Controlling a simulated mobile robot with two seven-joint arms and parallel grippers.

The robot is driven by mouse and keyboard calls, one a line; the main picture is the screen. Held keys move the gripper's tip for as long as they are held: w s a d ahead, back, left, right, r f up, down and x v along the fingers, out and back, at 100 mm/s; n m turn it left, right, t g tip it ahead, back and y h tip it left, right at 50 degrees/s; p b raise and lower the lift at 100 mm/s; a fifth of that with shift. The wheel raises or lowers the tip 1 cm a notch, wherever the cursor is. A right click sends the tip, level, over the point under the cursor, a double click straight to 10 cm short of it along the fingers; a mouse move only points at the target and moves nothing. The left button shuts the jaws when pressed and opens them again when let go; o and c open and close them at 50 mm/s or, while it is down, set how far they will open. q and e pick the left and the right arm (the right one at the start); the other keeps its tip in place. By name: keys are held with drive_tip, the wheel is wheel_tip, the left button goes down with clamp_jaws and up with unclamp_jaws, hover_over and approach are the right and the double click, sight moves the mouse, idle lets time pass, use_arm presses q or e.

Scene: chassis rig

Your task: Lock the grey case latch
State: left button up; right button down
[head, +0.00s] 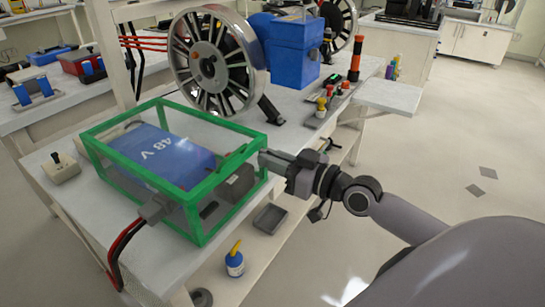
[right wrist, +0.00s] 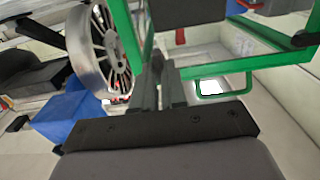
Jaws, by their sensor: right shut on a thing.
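A see-through case with a green frame (head: 128,199) stands on the white bench, with a blue block marked 48 V (head: 168,160) inside. Its green frame also shows in the right wrist view (right wrist: 128,38). My right gripper (head: 266,160) is at the case's right upper corner. In the right wrist view its fingers (right wrist: 160,82) are shut on a small grey part against the green frame, apparently the latch. The fingers largely hide this part, so I cannot tell its position. My left gripper is not in view.
A spoked wheel (head: 213,62) and a blue box (head: 296,48) stand behind the case. Red and black cables (head: 122,250) hang at its front. The floor at right is open.

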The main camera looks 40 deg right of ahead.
drive_tip(key=c, duration=1.2)
unclamp_jaws()
drive_tip(key=v, duration=0.7)
drive_tip(key=shift+b, duration=0.4)
